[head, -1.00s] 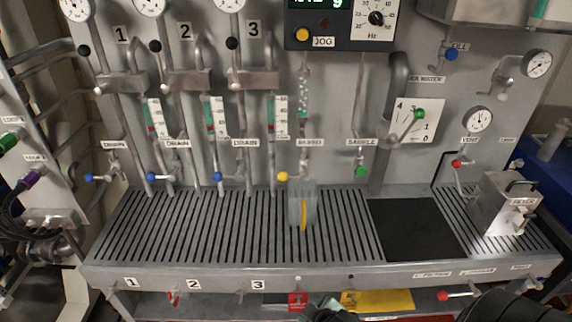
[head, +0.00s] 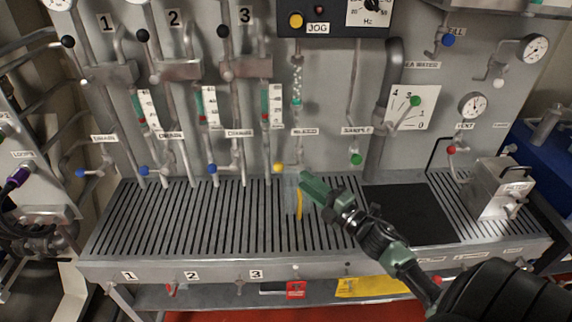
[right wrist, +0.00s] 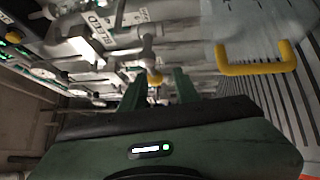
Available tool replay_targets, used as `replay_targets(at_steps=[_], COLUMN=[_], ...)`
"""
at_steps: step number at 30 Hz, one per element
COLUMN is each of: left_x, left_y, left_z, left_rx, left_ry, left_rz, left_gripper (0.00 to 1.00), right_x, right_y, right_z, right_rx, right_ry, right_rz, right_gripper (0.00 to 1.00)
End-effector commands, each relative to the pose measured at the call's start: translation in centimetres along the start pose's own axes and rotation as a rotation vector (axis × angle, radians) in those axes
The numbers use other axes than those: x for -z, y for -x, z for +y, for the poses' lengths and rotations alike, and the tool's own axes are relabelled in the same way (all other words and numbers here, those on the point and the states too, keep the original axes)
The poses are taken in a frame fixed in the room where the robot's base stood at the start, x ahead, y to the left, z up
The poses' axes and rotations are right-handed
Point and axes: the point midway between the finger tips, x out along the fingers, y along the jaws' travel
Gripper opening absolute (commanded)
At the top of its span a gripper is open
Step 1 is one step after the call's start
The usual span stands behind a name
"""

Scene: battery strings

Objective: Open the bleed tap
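The bleed tap has a yellow knob (head: 278,168) below the BLEED label (head: 304,131) on the back panel. My right gripper (head: 302,177) reaches in from the lower right, its tip just right of the knob in the head view. In the right wrist view its two green fingers (right wrist: 158,80) are apart with nothing between them. A clear jug (head: 290,204) with a yellow handle stands below the tap, partly behind the gripper. My left gripper is out of view.
The jug's yellow handle (right wrist: 257,68) is close to the right of the fingers in the right wrist view. Blue drain knobs (head: 212,169) lie left of the tap, a green sample knob (head: 356,159) right. The slatted bench (head: 190,220) is clear on the left.

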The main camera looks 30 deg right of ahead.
Motion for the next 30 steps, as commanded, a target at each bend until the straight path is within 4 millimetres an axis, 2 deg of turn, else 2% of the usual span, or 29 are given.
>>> replay_targets(at_steps=[7,15,21,30], left_x=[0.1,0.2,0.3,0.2], left_y=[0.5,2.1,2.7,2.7], left_z=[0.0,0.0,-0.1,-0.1], left_rx=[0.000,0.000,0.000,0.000], left_ry=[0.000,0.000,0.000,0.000], left_rz=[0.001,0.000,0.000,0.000], left_gripper=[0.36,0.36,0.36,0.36], right_x=[0.0,0.4,0.6,0.7], right_y=[-0.8,-5.1,-7.3,-7.8], right_z=[1.3,1.6,1.5,1.3], right_rx=[-0.041,-0.042,-0.040,-0.039], right_ry=[0.091,0.086,0.086,0.086], right_rz=[0.077,0.075,0.075,0.075], right_gripper=[0.31,0.31,0.31,0.31])
